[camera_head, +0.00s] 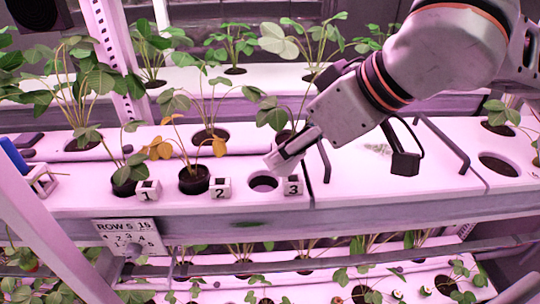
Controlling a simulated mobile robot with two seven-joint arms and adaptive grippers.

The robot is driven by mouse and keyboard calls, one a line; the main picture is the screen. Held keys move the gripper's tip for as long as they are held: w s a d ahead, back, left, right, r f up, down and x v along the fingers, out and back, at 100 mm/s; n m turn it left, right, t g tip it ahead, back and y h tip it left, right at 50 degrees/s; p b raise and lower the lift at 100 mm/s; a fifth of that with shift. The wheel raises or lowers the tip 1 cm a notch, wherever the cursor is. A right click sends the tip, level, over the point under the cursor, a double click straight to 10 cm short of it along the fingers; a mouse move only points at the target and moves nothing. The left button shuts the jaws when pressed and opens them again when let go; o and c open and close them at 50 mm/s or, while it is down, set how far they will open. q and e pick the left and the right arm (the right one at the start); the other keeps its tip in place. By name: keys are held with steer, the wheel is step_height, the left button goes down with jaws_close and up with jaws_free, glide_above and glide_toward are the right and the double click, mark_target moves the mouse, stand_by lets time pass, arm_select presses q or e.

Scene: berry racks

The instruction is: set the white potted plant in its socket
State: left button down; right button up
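My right gripper (290,152) reaches in from the upper right, its pale tip low over the front shelf. It is just behind and above an empty round socket (263,184), left of the label cube 3 (293,187). I cannot tell whether its fingers are open or shut, or whether it holds anything. No white pot shows clearly. A green plant (272,115) shows behind the gripper; its pot is largely hidden. My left gripper is not in view.
Dark-potted plants stand by label cubes 1 (147,190) and 2 (220,188); the second has orange leaves (160,149). Another empty socket (498,165) lies at right. Dark bar handles (442,146) stand on the shelf. A row sign (130,238) hangs below.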

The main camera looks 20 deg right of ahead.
steer(key=w+p, duration=0.1)
steer(key=a+r+p, duration=0.1)
steer(key=p, duration=0.1)
steer(key=shift+w, duration=0.35)
steer(key=shift+w+a+f+p, duration=0.15)
steer(key=shift+w+f+p, duration=0.1)
steer(key=shift+p, duration=0.5)
steer(key=f, duration=0.3)
steer(key=shift+w+a+b, duration=0.15)
steer(key=shift+w+b, duration=0.15)
steer(key=shift+b, duration=0.1)
steer(key=shift+w+a+f, duration=0.1)
steer(key=shift+w+f, duration=0.15)
steer(key=shift+f, duration=0.25)
steer(key=f, duration=0.2)
steer(key=shift+w+a+f, duration=0.2)
steer(key=shift+f, duration=0.15)
steer(key=g+p, duration=0.1)
steer(key=w+r+g+h+p, duration=0.1)
steer(key=shift+w+a+r+p, duration=0.1)
steer(key=shift+w+a+p, duration=0.1)
steer(key=shift+a+p, duration=0.15)
steer(key=shift+a+g+h, duration=0.1)
steer(key=shift+g+h, duration=0.2)
steer(key=shift+g, duration=0.2)
steer(key=shift+f, duration=0.95)
steer(key=shift+d+f, duration=0.1)
steer(key=shift+d, duration=0.1)
steer(key=shift+a, duration=0.1)
steer(key=shift+f, duration=0.35)
